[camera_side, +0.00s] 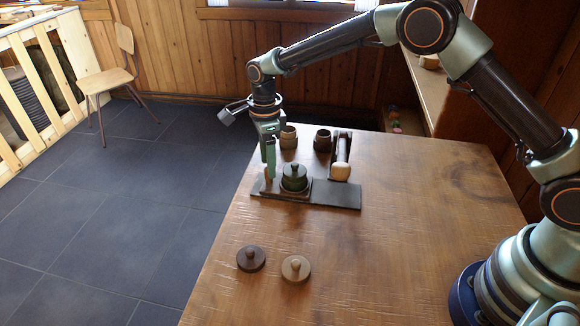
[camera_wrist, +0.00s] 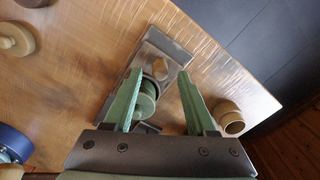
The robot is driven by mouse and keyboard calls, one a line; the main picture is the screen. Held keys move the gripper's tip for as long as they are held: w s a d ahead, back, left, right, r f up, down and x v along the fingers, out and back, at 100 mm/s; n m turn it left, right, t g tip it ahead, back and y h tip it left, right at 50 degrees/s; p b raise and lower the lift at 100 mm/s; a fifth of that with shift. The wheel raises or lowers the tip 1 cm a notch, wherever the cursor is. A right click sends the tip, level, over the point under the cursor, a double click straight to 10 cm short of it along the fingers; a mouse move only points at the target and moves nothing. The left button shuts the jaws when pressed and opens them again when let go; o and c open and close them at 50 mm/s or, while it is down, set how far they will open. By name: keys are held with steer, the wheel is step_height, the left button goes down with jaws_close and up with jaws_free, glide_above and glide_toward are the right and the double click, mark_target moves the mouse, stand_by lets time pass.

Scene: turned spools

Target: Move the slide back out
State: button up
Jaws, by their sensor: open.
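The slide's dark flat track (camera_side: 338,194) lies on the table near its far left edge; it also shows in the wrist view (camera_wrist: 176,47). A wooden peg (camera_side: 268,186) stands at the track's left end, and its top shows in the wrist view (camera_wrist: 160,68). A dark green round pot (camera_side: 294,181) with a knobbed lid sits beside the peg; it shows partly behind a finger in the wrist view (camera_wrist: 148,98). My gripper (camera_side: 269,176) is open, pointing down, with its fingertips around the peg in the wrist view (camera_wrist: 160,75). Contact cannot be told.
A brown cup (camera_side: 289,138) and a dark cup (camera_side: 322,141) stand behind the track. A dark holder with a pale rounded end (camera_side: 341,172) stands close behind it. A dark lid (camera_side: 250,259) and a pale lid (camera_side: 296,269) lie in front. The table's right middle is clear.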

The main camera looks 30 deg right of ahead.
steer(key=shift+r, duration=1.75)
jaws_close()
stand_by(0.4)
step_height(320, 180, up, 4)
stand_by(0.5)
